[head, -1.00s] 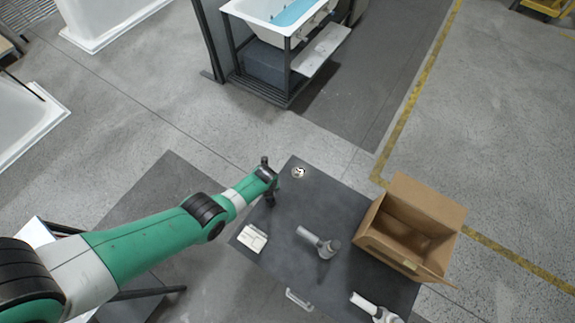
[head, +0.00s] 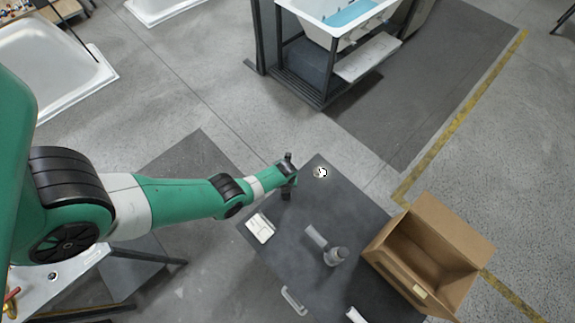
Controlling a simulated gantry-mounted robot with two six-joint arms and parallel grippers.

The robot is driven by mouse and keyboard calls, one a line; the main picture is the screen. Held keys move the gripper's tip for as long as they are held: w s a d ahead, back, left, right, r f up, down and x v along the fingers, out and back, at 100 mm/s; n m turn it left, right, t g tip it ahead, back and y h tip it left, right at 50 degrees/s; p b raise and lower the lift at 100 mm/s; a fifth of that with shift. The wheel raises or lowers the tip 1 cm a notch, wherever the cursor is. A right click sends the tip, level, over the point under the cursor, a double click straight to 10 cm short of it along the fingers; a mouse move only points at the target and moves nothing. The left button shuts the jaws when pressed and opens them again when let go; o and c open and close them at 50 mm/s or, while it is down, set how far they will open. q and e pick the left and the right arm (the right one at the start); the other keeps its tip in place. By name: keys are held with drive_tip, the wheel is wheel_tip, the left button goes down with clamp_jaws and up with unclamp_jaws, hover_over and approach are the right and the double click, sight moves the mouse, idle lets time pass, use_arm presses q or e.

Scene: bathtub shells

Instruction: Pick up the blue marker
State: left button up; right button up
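I cannot make out a blue marker anywhere in the head view. My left gripper (head: 287,190) is over the far left edge of the dark grey table (head: 365,218), pointing down. It is small and dark here, so I cannot tell whether its fingers are open or shut or hold anything. My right gripper is not in view.
The table bears a round black-and-white item (head: 320,173), a white block (head: 260,227), a grey-white tool (head: 325,246) and a pale handle-like piece (head: 294,300). An open cardboard box (head: 440,235) stands at its right. A bathtub on a frame (head: 340,30) stands beyond.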

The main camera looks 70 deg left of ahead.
use_arm(q)
clamp_jaws()
drive_tip(key=shift+r, duration=0.25)
